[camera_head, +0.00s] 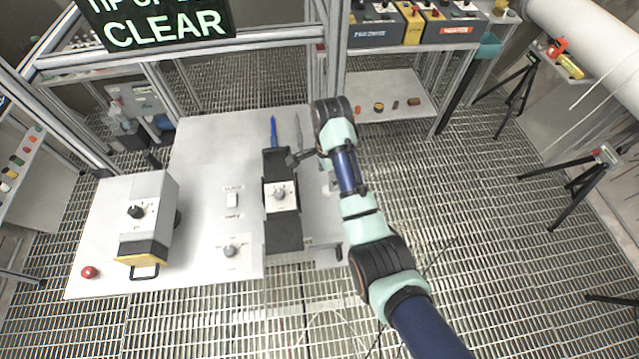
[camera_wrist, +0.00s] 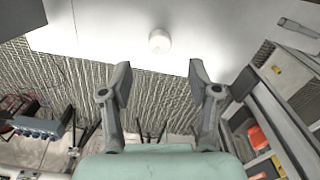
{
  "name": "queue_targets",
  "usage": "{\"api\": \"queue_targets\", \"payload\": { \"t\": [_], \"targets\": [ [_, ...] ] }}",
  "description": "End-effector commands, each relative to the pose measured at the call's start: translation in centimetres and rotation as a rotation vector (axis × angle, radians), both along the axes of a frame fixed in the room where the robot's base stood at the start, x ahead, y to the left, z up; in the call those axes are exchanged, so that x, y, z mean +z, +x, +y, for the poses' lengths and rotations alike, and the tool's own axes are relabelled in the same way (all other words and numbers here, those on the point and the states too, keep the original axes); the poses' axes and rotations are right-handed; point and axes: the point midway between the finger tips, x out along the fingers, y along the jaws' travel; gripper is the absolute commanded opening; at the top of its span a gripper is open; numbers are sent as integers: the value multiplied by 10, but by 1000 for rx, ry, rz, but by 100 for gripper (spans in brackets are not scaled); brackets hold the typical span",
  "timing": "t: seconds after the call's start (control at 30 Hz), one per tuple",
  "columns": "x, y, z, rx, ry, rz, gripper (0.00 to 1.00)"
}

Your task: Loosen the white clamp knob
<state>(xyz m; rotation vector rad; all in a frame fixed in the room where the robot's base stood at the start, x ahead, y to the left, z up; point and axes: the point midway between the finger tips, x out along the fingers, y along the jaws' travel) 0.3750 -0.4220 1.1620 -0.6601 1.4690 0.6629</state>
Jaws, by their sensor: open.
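A round white knob (camera_wrist: 160,41) shows in the wrist view on a pale, flat surface (camera_wrist: 100,22), near its edge. It lies beyond my gripper (camera_wrist: 160,77), roughly centred between the two grey fingers. The fingers are spread apart with nothing between them, and they do not appear to touch the knob. In the head view, my arm reaches over the right part of the white worktable (camera_head: 205,150). My gripper (camera_head: 301,157) is only partly visible there beside my wrist. I cannot pick out the white knob surely in the head view.
A black fixture (camera_head: 283,238) with a white dial plate stands left of my arm, near blue and grey pointed tools (camera_head: 273,132). A grey box (camera_head: 150,205) with a black knob and a red button (camera_head: 89,272) are further left. Shelves stand behind; grating floor lies right.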

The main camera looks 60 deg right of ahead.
Motion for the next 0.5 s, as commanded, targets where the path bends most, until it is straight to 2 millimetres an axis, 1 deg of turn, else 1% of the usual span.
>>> {"api": "queue_targets", "payload": {
  "t": [0.1,0.3,0.4,0.5],
  "targets": [
    [-23,0,1,2,3,2,61],
    [-57,0,1,3,1,1,61],
    [-66,0,1,3,-1,-1,61],
    [-69,0,1,3,-1,-1,61]
  ]
}}
